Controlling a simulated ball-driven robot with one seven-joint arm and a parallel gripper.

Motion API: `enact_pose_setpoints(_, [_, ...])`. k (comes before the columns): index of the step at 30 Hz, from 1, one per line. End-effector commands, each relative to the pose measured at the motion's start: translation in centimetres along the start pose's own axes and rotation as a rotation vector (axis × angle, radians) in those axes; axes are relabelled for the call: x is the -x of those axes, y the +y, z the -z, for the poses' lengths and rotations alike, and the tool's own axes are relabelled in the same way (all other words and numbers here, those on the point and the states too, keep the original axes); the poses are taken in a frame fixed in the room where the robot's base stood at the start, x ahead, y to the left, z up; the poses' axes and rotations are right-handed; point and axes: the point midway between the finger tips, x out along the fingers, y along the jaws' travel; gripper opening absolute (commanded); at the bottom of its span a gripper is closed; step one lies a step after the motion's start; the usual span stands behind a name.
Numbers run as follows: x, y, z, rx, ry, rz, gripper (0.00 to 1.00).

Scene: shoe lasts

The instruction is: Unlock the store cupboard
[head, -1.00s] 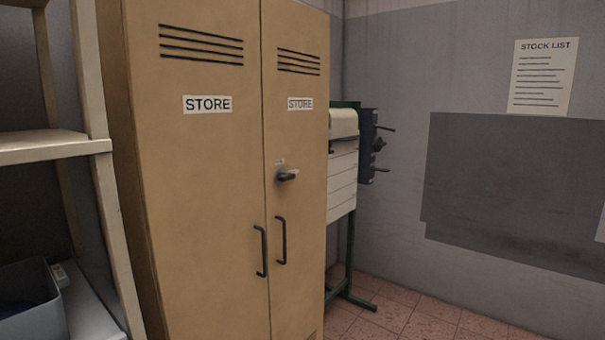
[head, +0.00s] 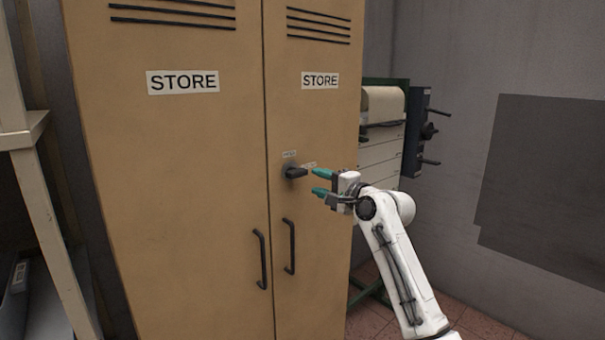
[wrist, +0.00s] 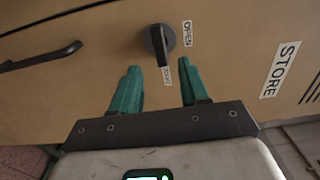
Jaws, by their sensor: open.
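The tan store cupboard (head: 180,170) has two shut doors, each with a STORE sign. A dark turn handle (head: 295,172) sits on the right door above the door pulls. In the wrist view the handle (wrist: 160,42) lies just ahead of the fingers, its grip pointing toward the small lower label (wrist: 167,76), which is too small to read surely. The OPEN label (wrist: 187,33) is to its side. My gripper (head: 319,182) is open and empty, with green fingers (wrist: 160,80), just right of the handle and apart from it.
A pale shelf rack (head: 45,190) stands at the left. Black door pulls (head: 290,246) hang below the handle. Floor shows at the lower right.

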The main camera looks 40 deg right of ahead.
Motion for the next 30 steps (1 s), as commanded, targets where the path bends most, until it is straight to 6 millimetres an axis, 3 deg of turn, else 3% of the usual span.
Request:
enact_pose_setpoints(15, [-7.7,0.0,0.0,0.003,0.0,-0.002,0.45])
enact_pose_setpoints(21, [-9.1,0.1,0.0,0.003,0.001,-0.003,0.45])
enact_pose_setpoints(30, [-9.3,0.1,0.0,0.003,0.001,-0.001,0.45])
